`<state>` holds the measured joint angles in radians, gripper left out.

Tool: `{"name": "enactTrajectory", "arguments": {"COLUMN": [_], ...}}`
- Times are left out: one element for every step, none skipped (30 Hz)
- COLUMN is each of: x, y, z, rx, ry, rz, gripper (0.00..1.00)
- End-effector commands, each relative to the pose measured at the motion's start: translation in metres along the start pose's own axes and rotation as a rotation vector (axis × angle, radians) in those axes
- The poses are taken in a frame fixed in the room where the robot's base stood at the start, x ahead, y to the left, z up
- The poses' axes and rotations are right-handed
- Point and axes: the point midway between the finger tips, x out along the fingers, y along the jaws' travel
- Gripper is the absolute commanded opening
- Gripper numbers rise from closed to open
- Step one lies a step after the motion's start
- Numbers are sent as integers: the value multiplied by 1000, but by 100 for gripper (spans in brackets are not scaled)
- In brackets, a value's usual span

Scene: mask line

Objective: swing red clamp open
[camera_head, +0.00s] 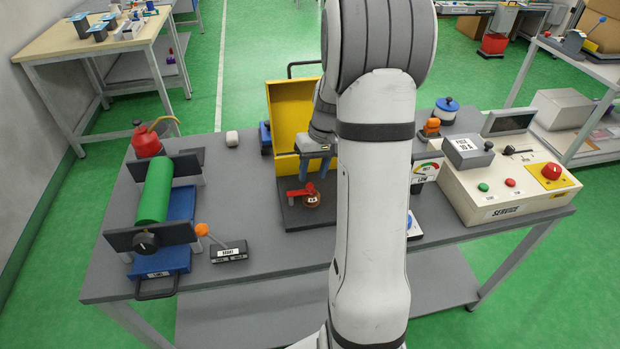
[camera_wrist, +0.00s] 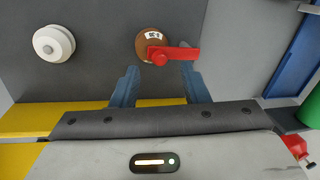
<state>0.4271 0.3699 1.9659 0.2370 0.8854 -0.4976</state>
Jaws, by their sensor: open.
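The red clamp (camera_head: 306,190) sits on a dark plate (camera_head: 290,218) in front of the yellow case, its bar lying over a round copper-brown piece (camera_head: 312,201) with a small white label. In the wrist view the red clamp (camera_wrist: 172,54) reaches to the right from a pivot on the brown disc (camera_wrist: 146,42). My gripper (camera_wrist: 158,78) is open, its two blue fingers on either side below the clamp, the right fingertip close under the red bar. Whether it touches the bar, I cannot tell. In the head view my gripper (camera_head: 315,180) hangs just above and behind the clamp.
A white round knob (camera_wrist: 54,43) stands on the plate. The yellow case (camera_head: 290,105) stands open behind. A green roller (camera_head: 154,190) on a blue stand and an orange-knobbed lever (camera_head: 202,229) are left. A service console (camera_head: 500,190) is right. My arm hides the table's middle.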

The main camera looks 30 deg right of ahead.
Motion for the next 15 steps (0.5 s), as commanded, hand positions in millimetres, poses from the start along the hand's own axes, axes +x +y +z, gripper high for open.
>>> {"name": "enactTrajectory", "arguments": {"x": [9,13,18,21,24,27,29,31,32,33,33,34,34,33,33], "y": [0,0,0,0,0,0,0,0,0,0,0,0,0,-1,-1], "z": [1,1,0,0,0,1,0,0,0,0,0,0,0,0,0], "rx": [0,0,-1,-1,-1,-1,-1,-1,-1,-2,-2,-2,-2,-2,-2], "ry": [-4,-4,-2,-2,-3,-2,-2,-1,-1,-1,-1,0,0,0,0], "rz": [-1,-1,0,0,0,0,1,1,1,1,1,1,1,1,1], "gripper": [41,41,41,41,41,41,41,41,41,41,41,41,41,41,41]}}
